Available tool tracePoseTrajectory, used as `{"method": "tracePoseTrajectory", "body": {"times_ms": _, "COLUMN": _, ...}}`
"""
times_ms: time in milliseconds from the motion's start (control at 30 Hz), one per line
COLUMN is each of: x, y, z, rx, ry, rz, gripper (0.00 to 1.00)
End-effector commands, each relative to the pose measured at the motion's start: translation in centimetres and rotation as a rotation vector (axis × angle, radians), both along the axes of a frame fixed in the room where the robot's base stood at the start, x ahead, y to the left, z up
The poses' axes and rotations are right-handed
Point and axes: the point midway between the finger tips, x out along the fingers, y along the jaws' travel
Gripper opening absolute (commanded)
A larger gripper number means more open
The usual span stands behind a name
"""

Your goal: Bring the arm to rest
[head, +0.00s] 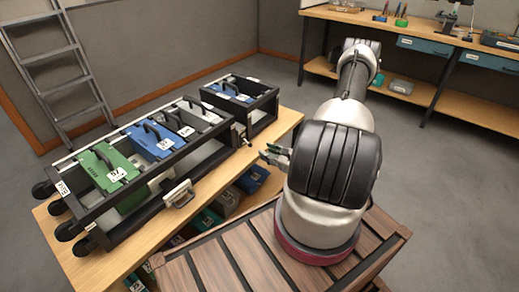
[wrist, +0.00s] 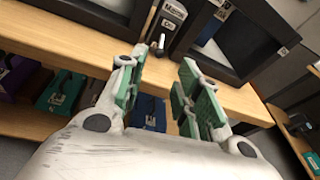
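My gripper (head: 277,155) shows in the head view beside the right edge of the wooden bench, near the gap between two black frames. In the wrist view my gripper (wrist: 158,95) has its two green-padded fingers apart with nothing between them, so it is open. My arm (head: 340,160) stands on a slatted wooden base and bends over toward the bench. The gripper appears apart from the bench and the frames.
A large black frame (head: 75,220) holds green (head: 108,168) and blue (head: 150,143) handled modules. A smaller black frame (head: 262,112) stands behind. Bins (head: 252,178) sit under the bench top (head: 115,262). A ladder (head: 75,60) leans at left. A workbench (head: 440,45) stands at back right.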

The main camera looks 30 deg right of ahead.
Motion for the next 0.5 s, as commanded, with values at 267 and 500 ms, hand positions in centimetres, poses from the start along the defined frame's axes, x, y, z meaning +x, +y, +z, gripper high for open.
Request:
{"method": "tracePoseTrajectory", "body": {"times_ms": 267, "x": -1.9, "y": -0.4, "z": 0.4, "rx": -0.001, "ry": -0.001, "rz": 0.000, "gripper": 0.34}}
{"method": "tracePoseTrajectory", "body": {"times_ms": 500, "x": -1.9, "y": -0.4, "z": 0.4, "rx": -0.001, "ry": -0.001, "rz": 0.000, "gripper": 0.34}}
